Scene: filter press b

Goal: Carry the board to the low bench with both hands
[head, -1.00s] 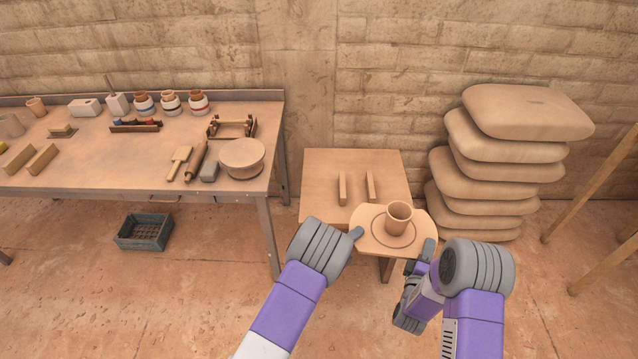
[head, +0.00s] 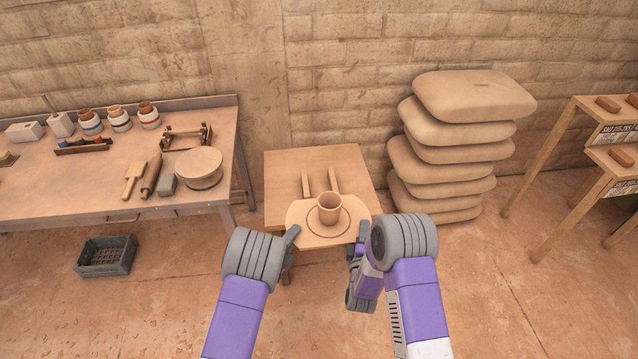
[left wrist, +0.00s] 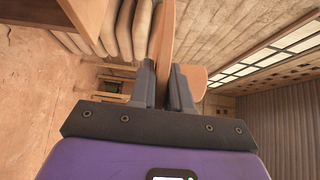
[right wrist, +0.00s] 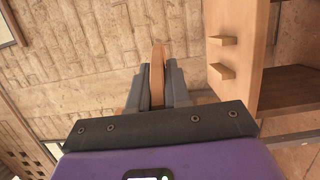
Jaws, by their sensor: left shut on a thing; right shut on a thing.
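The board (head: 302,234) is a pale wooden slab with clipped corners and a ring marked on it. A brown clay cup (head: 330,208) stands upright on it, inside the ring. My left gripper (head: 292,236) is shut on the board's left edge; in the left wrist view the board (left wrist: 165,38) is edge-on between the fingers. My right gripper (head: 362,232) is shut on its right edge, and the right wrist view shows the board (right wrist: 157,75) there. The low bench (head: 282,172) is just beyond the board, partly hidden by it.
A long worktable (head: 80,190) with jars, tools and a round wheel stands at left, a grey crate (head: 106,256) on the floor below. Stacked sacks (head: 470,98) stand right of the bench. Shelving with bricks (head: 610,150) is at far right. The floor is open between.

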